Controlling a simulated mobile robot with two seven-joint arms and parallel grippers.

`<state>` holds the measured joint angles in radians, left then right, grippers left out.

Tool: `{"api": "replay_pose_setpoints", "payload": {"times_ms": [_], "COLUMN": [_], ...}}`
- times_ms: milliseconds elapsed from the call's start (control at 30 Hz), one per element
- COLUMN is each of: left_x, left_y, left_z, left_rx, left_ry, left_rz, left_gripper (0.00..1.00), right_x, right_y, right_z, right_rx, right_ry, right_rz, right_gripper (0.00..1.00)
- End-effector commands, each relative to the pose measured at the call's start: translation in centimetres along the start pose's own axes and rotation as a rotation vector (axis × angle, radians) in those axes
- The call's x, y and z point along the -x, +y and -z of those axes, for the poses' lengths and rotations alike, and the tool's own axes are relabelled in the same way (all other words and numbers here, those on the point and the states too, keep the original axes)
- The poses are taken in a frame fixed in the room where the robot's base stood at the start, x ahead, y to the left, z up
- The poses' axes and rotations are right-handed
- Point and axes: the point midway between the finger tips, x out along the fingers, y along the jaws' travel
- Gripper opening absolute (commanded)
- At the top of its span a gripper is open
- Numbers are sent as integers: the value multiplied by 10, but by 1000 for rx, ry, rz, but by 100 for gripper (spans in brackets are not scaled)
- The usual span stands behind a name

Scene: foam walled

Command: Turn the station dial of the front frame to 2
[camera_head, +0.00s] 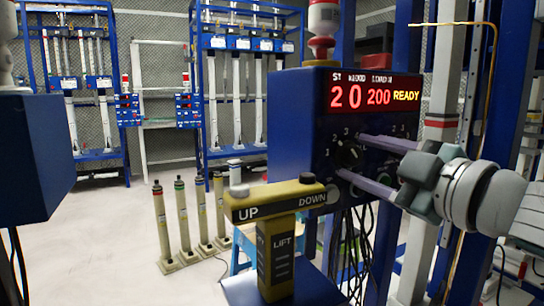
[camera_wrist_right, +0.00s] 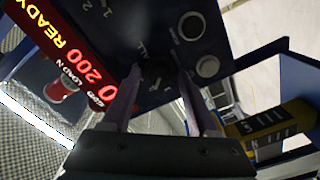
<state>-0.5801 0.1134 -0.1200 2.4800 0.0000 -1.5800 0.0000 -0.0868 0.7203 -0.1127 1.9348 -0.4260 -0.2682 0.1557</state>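The front frame's blue control box (camera_head: 300,125) has a lit red display (camera_head: 376,94) reading 2 under ST, then 0, 200 and READY. Below it is a dark round dial (camera_head: 347,155) with small white marks; its pointer is too dark to read. In the right wrist view the dial (camera_wrist_right: 157,73) lies between the fingertips. My right gripper (camera_head: 350,154) comes in from the right, its two purple fingers apart, one above and one below the dial. In the wrist view the right gripper (camera_wrist_right: 160,77) appears open around the dial, without clear contact. My left gripper is not visible.
A yellow UP/DOWN lift pendant (camera_head: 275,205) stands in front of the box. A red-and-white lamp (camera_head: 322,25) tops the box. Several slim posts (camera_head: 162,225) stand on the floor behind, with blue test frames (camera_head: 250,45) at the back. Cables hang below the box.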

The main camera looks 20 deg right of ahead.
Motion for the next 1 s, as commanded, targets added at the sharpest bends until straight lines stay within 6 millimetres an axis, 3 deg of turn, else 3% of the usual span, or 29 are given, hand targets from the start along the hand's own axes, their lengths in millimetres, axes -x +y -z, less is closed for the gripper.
{"api": "replay_pose_setpoints", "payload": {"times_ms": [467, 1000], "left_x": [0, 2], "left_y": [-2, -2], "left_z": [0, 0], "left_rx": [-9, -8], "left_ry": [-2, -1], "left_rz": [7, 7], "left_gripper": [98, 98], "right_x": [10, 88], "right_y": [-1, -1], "right_z": [-1, 0], "right_rx": [-2, -3], "right_ry": [-2, -3], "right_rz": [2, 2], "right_gripper": [68, 68]}}
